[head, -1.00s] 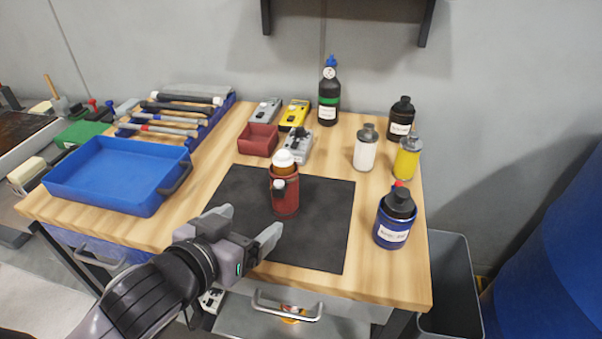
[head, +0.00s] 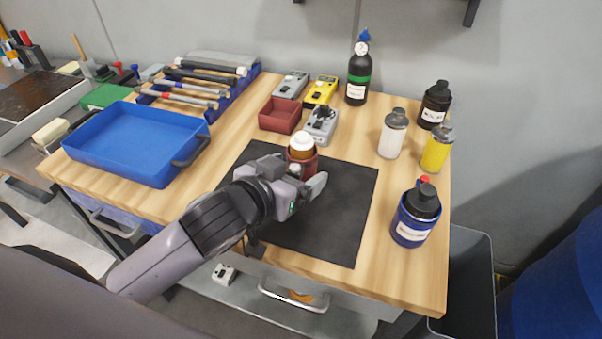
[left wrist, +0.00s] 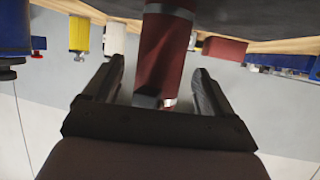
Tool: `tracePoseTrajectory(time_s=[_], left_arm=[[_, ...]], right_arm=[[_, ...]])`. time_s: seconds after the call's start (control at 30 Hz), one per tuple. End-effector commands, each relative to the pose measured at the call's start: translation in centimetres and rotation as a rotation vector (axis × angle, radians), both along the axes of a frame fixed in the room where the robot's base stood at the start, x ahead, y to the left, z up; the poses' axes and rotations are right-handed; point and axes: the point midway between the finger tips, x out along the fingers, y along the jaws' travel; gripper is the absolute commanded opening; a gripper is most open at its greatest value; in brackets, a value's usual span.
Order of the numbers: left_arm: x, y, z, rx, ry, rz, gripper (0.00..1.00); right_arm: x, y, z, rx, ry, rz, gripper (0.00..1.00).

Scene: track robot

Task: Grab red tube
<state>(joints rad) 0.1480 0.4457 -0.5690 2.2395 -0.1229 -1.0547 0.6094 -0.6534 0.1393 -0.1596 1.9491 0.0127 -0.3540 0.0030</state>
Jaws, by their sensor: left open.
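In the left wrist view the picture is upside down, and the red tube (left wrist: 163,60) stands between the two spread fingers (left wrist: 155,85). Whether either finger touches it I cannot tell. My right gripper is not in view.
A red bin (head: 280,115) and several meters, one yellow (head: 320,91), stand behind the mat. Bottles line the right side, with a blue holder (head: 409,228) at front right. A blue tray (head: 130,143) lies left. The mat's right part is clear.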

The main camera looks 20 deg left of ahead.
Motion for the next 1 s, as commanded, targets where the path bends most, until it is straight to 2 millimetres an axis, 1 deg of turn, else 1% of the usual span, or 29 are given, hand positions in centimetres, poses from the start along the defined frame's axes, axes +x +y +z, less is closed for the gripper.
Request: tracePoseTrajectory(time_s=[0.13, 0.37, 0.4, 0.47, 0.5, 0.57, 0.87, 1.0], left_arm=[[0.8, -0.2, -0.4, 0.0, 0.001, -0.001, 0.85], [0.8, -0.2, -0.4, 0.0, 0.001, -0.001, 0.85], [0.8, -0.2, -0.4, 0.0, 0.001, -0.001, 0.72], [0.8, -0.2, -0.4, 0.0, 0.001, -0.001, 0.53], [0.8, -0.2, -0.4, 0.0, 0.001, -0.001, 0.4], [0.8, -0.2, -0.4, 0.0, 0.001, -0.001, 0.2], [0.8, -0.2, -0.1, -0.001, -0.004, -0.001, 0.2], [0.8, -0.2, 0.8, -0.004, -0.005, -0.001, 0.2]], right_arm=[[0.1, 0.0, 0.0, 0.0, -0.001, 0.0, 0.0], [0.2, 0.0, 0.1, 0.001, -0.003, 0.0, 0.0], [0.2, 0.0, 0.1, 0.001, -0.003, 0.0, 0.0], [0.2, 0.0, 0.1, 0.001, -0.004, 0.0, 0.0], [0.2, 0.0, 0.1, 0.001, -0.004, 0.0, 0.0], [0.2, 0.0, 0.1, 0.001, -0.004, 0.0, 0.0], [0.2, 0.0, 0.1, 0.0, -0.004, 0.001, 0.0], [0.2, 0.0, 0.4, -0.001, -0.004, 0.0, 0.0]])
